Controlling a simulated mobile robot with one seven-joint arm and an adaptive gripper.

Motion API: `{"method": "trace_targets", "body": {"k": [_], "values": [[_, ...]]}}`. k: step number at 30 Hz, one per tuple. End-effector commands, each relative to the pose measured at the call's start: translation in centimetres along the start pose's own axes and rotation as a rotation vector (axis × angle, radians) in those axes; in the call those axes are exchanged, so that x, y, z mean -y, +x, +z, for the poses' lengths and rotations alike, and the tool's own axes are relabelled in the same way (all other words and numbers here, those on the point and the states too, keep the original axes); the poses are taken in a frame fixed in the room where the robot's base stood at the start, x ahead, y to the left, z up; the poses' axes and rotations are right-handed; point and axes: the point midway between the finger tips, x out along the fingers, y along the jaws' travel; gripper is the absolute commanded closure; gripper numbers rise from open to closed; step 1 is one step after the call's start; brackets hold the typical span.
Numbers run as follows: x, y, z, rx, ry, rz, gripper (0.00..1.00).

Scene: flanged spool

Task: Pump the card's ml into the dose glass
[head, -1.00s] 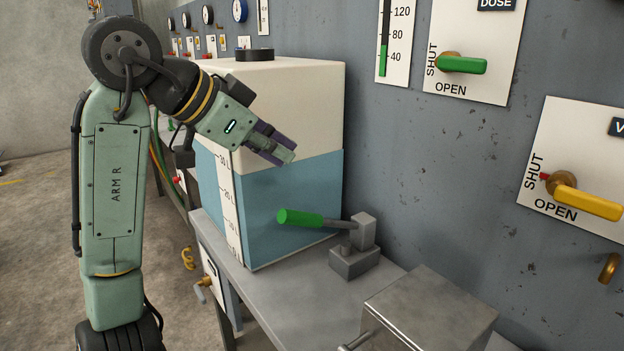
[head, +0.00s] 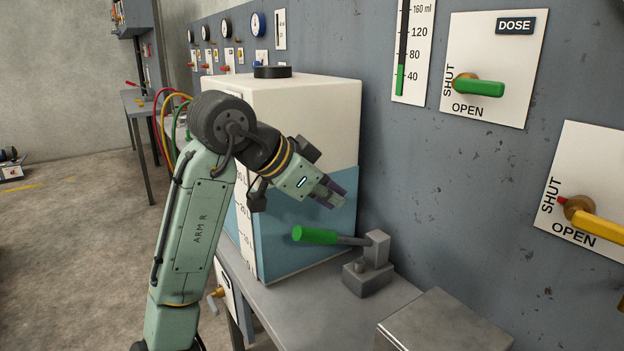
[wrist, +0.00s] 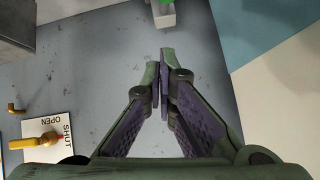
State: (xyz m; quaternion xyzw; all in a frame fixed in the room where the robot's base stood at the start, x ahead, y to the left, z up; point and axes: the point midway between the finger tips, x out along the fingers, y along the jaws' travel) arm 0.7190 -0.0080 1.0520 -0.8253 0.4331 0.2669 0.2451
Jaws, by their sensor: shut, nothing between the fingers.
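The hand pump (head: 368,280) stands on the grey bench, its green-gripped lever (head: 315,236) sticking out to the left, nearly level. The dose glass (head: 412,50) is a wall gauge marked in ml; its green column (head: 401,80) ends between 40 and 80. My gripper (head: 340,195) is shut and empty, above and slightly right of the lever's green grip, in front of the tank. In the wrist view, my gripper's fingertips (wrist: 159,62) meet. No card is readable.
A large white tank (head: 300,115) with blue lower part stands behind the pump. A yellow-handled valve (head: 598,228) is on the wall at right; it also shows in the wrist view (wrist: 35,142). A metal box (head: 445,325) sits at the bench's front. Open floor lies left.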

Motion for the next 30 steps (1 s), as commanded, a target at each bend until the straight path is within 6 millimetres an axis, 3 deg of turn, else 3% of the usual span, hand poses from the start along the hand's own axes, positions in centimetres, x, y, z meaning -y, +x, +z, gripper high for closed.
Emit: {"method": "trace_targets", "body": {"k": [9,30], "values": [[0.0,1.3,3.5,0.0,-0.001,0.0,1.0],[0.6,2.4,4.3,-0.057,-0.004,-0.009,1.0]]}}
